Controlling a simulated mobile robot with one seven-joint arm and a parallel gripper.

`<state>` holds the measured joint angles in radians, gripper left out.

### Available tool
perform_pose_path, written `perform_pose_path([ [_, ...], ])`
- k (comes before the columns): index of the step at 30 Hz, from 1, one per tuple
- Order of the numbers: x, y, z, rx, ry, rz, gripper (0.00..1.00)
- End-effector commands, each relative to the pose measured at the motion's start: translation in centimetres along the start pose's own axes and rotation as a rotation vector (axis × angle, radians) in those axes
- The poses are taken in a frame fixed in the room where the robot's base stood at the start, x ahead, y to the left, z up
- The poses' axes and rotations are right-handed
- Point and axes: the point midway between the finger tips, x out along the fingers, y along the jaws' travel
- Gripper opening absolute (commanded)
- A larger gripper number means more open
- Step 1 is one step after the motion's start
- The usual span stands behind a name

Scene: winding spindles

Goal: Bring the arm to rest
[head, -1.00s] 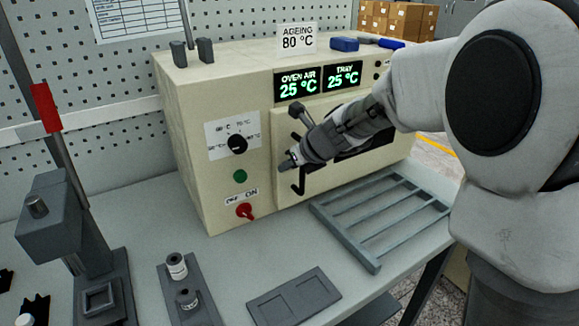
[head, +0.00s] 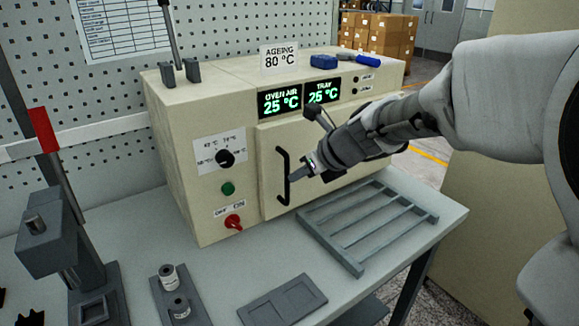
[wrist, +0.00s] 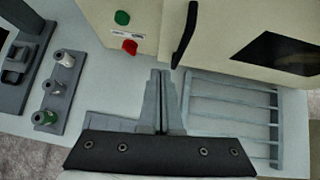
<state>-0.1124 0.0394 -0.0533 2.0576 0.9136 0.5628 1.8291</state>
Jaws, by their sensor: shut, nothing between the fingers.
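My gripper (head: 314,170) is at the front of the cream oven (head: 215,150), just right of the oven's black door handle (head: 283,176) in the head view. Its fingers are closed together with nothing between them; they also show in the wrist view (wrist: 160,76), pointing toward the oven. In the wrist view the handle (wrist: 186,34) stands ahead and to the right of the fingertips, with a gap in the picture. The arm reaches in from the right. The oven door looks shut. The oven air display (head: 280,101) reads 25 °C.
A slatted grey rack (head: 368,225) lies on the bench before the oven. Boxes (head: 385,40) stand behind.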

Motion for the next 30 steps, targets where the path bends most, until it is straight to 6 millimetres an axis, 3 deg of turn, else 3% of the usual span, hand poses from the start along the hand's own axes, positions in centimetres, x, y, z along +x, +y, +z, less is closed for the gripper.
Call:
perform_pose_path([
  [5, -1.4, 0.3, -0.1, -0.044, 0.003, 0.001, 0.00],
  [8, -3.0, 1.0, -0.6, -0.188, 0.018, 0.001, 0.00],
  [17, -10.5, 4.3, -5.1, -1.035, 0.139, 0.028, 0.00],
  [24, -15.9, 6.1, -10.3, -1.725, 0.295, 0.109, 0.00],
  [30, -19.5, 6.8, -14.6, -2.210, 0.444, 0.238, 0.00],
])
